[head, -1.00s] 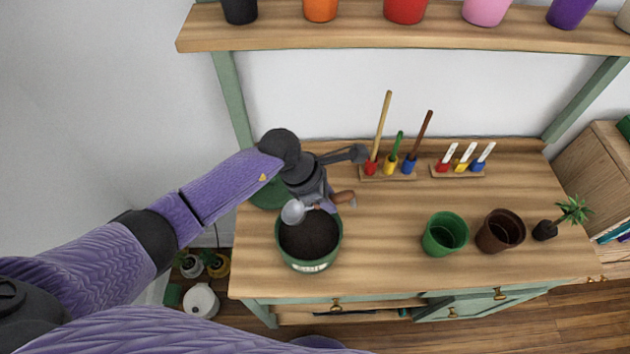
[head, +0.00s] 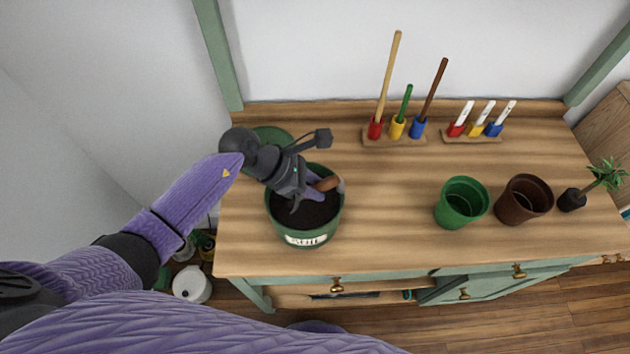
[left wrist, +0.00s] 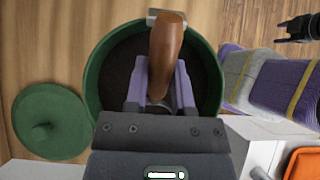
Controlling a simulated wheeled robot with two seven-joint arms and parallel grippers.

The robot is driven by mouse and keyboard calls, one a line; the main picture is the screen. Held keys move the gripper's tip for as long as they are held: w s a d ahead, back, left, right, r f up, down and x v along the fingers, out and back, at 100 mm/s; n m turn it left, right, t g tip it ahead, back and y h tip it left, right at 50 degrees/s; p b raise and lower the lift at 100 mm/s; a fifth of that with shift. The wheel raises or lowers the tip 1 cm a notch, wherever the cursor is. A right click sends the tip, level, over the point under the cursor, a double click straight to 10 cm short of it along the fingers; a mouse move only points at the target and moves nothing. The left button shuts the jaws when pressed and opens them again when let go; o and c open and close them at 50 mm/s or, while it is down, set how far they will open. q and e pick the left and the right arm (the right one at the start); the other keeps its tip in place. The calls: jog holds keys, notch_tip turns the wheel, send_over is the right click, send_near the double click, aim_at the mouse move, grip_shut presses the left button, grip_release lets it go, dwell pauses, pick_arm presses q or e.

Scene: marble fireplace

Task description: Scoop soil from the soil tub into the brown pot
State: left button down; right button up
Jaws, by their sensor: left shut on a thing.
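The brown pot (head: 522,204) stands upright on the right of the bench, with no soil visible in it. The green soil tub (head: 306,238) stands near the left, holding dark soil (head: 318,214). My left gripper (head: 316,192) is down inside the tub's mouth, shut on the scoop's wooden handle (head: 326,183). In the left wrist view the handle (left wrist: 167,50) stands between the fingers, over the soil (left wrist: 122,62). The scoop's bowl is hidden under the gripper. A dark part at the left wrist view's upper right may be my right gripper (left wrist: 300,28); its jaws are unclear.
An empty green pot (head: 463,205) stands just left of the brown pot. A green lid (head: 270,139) lies behind the tub. Tool racks (head: 394,138) line the back edge, with a small plant (head: 590,188) at far right. Bench between tub and green pot is clear.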

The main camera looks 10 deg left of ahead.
pick_arm(q)
jog(key=r+y+p, duration=0.1)
jog(key=r+p, duration=0.2)
jog(key=d+r+y+p, duration=0.1)
jog(key=r+p, duration=0.2)
jog(key=d+r+g+p, duration=0.1)
jog(key=r+p, duration=0.2)
jog(key=shift+w+d+r+y+p, duration=0.15)
jog(key=shift+w+r+y+p, duration=0.15)
jog(key=shift+w+r+y, duration=0.1)
jog(key=shift+w+d+r+y+p, duration=0.2)
jog(key=shift+d+y+p, duration=0.35)
jog(key=shift+y, duration=0.45)
jog(key=shift+d+g+y, duration=0.1)
jog(key=shift+g+y, duration=0.3)
jog(key=shift+y, duration=0.2)
